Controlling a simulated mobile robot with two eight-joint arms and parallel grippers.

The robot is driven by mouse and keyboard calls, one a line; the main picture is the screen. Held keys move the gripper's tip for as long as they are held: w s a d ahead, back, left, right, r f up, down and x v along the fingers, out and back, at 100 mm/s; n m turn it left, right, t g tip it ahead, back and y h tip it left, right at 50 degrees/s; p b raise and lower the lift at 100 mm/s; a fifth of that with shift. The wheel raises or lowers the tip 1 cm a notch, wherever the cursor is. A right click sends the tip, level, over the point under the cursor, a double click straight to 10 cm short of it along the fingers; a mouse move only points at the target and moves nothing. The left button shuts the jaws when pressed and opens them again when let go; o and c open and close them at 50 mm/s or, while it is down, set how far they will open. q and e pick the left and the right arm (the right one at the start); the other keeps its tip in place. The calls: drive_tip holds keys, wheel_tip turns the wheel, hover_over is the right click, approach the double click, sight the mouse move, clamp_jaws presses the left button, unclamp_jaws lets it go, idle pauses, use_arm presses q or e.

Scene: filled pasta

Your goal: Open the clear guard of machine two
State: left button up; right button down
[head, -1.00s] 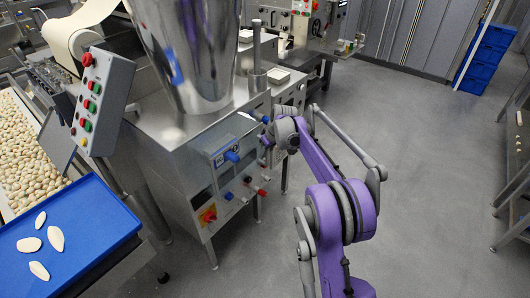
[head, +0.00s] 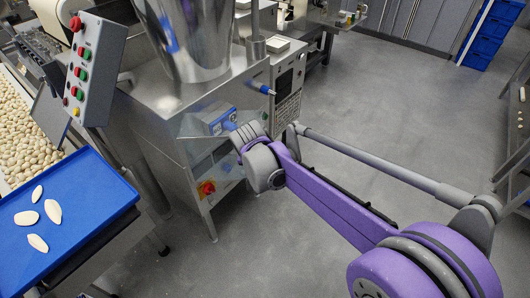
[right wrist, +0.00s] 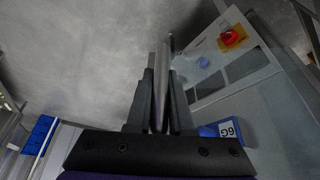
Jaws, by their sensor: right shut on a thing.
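The steel machine (head: 150,112) with the big hopper stands left of centre in the head view. Its clear guard (head: 196,126) looks tilted outward from the front face, partly hidden by my right wrist. My right gripper (right wrist: 160,82) points away from the camera in the right wrist view. Its fingers are shut on a thin grey edge, seen end-on, which appears to be part of the guard. In the head view the right fingertips are hidden behind my wrist. Beside them, the machine's front panel with a red knob (right wrist: 229,37) shows in the wrist view. My left gripper is out of view.
A button box (head: 96,62) stands at the left. Below it, a blue tray (head: 85,225) holds several pale pieces beside a conveyor of pasta (head: 28,140). Blue crates (head: 488,38) stand at the back right. The grey floor (head: 390,125) is open right of the machine.

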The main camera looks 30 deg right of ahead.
drive_tip(key=s+a+m+g+h+p, duration=0.1)
drive_tip(key=a+m, duration=0.6)
drive_tip(key=a, duration=1.3)
drive_tip(key=shift+s+a+m+g, duration=0.3)
drive_tip(key=shift+s+a+g, duration=0.1)
drive_tip(key=shift+s+g, duration=0.5)
drive_tip(key=c, duration=0.8)
unclamp_jaws()
drive_tip(key=shift+h, duration=0.3)
drive_tip(key=v, duration=1)
drive_tip(key=shift+s+r+p, duration=0.2)
drive_tip(key=shift+r+p, duration=0.15)
drive_tip(key=shift+r, duration=0.05)
